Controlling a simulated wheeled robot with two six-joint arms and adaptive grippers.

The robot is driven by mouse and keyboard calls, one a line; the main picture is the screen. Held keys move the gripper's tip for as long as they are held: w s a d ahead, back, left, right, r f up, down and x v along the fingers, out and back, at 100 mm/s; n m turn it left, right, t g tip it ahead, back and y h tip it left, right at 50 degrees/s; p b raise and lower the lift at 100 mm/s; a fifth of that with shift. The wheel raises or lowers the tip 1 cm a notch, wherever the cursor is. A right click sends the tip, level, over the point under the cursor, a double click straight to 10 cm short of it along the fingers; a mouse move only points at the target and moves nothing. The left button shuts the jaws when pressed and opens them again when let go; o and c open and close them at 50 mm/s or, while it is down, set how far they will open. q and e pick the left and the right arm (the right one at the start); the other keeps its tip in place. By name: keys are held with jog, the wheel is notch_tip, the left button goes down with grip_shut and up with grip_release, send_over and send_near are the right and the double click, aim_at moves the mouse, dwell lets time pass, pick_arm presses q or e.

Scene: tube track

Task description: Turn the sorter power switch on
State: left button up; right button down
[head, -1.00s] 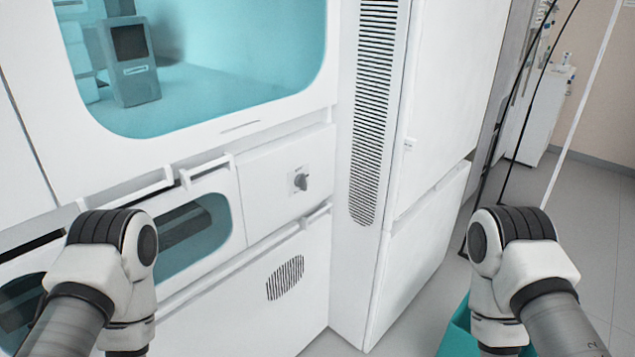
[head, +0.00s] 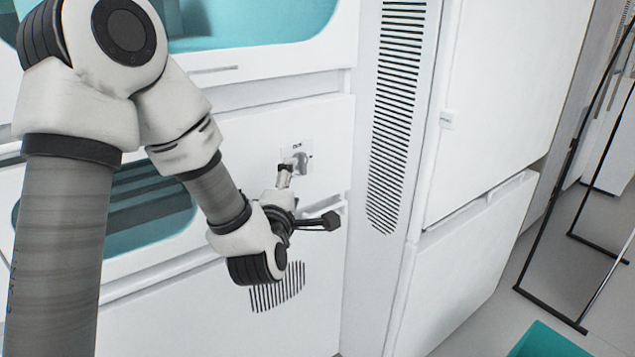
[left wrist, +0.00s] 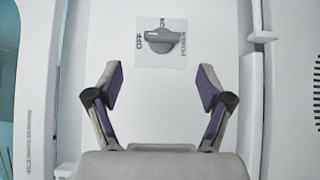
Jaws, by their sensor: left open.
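The sorter power switch (head: 301,160) is a grey rotary knob on a small light plate on the white front panel. In the left wrist view the knob (left wrist: 163,41) lies crosswise in the picture, its left end toward the sideways "OFF" lettering; "ON" shows above it and "POWER" at right. My left gripper (head: 304,198) is at the panel just in front of and below the switch and partly covers it in the head view. In the left wrist view the gripper (left wrist: 160,78) is open and empty, with the knob ahead between its spread fingers, apart from them. My right gripper is out of view.
A tall white cabinet with a slotted vent (head: 397,120) stands to the right. A teal bin (head: 545,343) and a dark-framed stand (head: 548,308) are on the floor at right.

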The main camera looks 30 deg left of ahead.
aim_at(302, 166)
pick_arm(q)
jog(key=x, duration=0.8)
jog(key=shift+d+f, duration=0.1)
jog(key=shift+d, duration=0.2)
jog(key=c, duration=1.2)
